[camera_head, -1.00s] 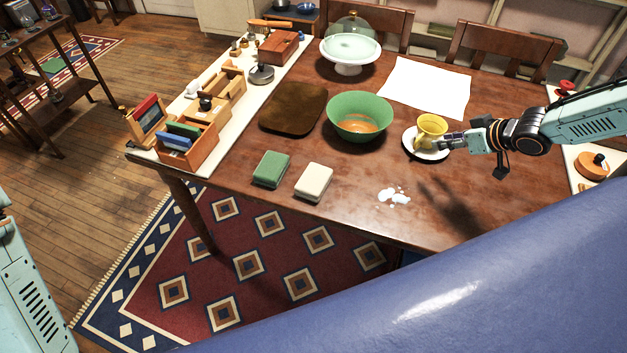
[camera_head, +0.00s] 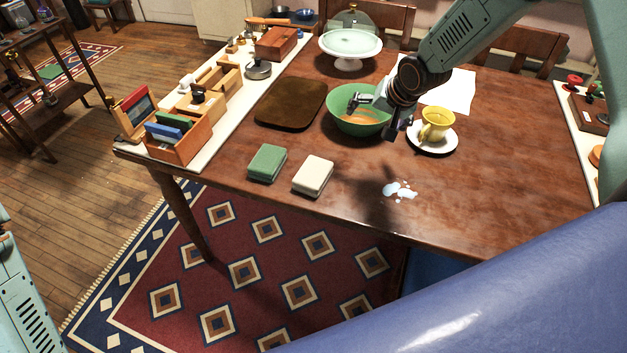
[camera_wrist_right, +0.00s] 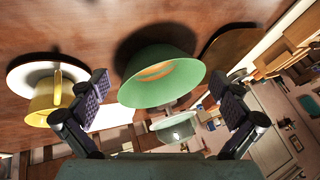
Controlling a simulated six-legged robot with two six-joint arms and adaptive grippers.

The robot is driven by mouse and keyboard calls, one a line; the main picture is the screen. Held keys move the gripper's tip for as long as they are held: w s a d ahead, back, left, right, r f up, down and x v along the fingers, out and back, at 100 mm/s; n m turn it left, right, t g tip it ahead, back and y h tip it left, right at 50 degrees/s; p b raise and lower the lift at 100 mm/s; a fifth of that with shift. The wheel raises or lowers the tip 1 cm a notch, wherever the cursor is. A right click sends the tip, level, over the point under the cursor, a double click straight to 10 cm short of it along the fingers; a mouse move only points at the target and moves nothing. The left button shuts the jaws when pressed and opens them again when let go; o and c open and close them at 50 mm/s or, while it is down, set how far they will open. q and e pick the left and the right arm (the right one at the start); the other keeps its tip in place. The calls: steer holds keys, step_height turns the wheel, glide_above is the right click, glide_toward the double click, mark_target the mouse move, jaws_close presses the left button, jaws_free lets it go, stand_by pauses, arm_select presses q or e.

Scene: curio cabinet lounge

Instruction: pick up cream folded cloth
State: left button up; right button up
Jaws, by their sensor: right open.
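The cream folded cloth (camera_head: 313,175) lies flat near the front edge of the wooden table (camera_head: 480,185), just right of a green folded cloth (camera_head: 267,162). My right gripper (camera_head: 356,101) is open and shows in front of the green bowl (camera_head: 350,124), behind and to the right of the cream cloth and apart from it. In the right wrist view, its spread fingers (camera_wrist_right: 165,108) have nothing between them, with the bowl (camera_wrist_right: 160,82) beyond. The cream cloth is not seen in that view. Only part of my left arm shows at the left edge; its gripper is out of view.
A yellow cup (camera_head: 435,124) on a white saucer (camera_head: 432,146) stands right of the bowl. A white spill (camera_head: 400,190) lies right of the cream cloth. A brown board (camera_head: 291,103) and a wooden organizer (camera_head: 180,142) are to the left. A cake stand (camera_head: 350,48) stands behind.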

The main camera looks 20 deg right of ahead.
steer(key=s+a+f+m+g+b, duration=0.2)
steer(key=s+a+f+m, duration=0.1)
steer(key=a+m, duration=0.6)
steer(key=m+g+y, duration=0.1)
steer(key=m+y, duration=0.1)
steer(key=m, duration=0.7)
glide_toward(314, 171)
steer(key=shift+w+d+f, duration=0.1)
steer(key=shift+w+f, duration=0.2)
steer(key=shift+f, duration=0.3)
steer(key=shift+w+d+f, duration=0.15)
steer(key=shift+w+f, duration=0.15)
steer(key=shift+f, duration=0.25)
steer(key=shift+s+a+r+m+y, duration=0.15)
steer(key=shift+a+m+y, duration=0.25)
steer(key=shift+m, duration=0.7)
steer(key=b+x, duration=0.1)
steer(key=x, duration=0.2)
steer(key=b+x, duration=0.1)
steer(key=x, duration=0.3)
steer(key=shift+s+d, duration=0.1)
steer(key=shift+d, duration=0.15)
steer(key=shift+a+f, duration=0.2)
steer(key=shift+f, duration=0.35)
steer(key=shift+w, duration=0.25)
steer(key=shift+s, duration=0.1)
steer(key=c, duration=0.8)
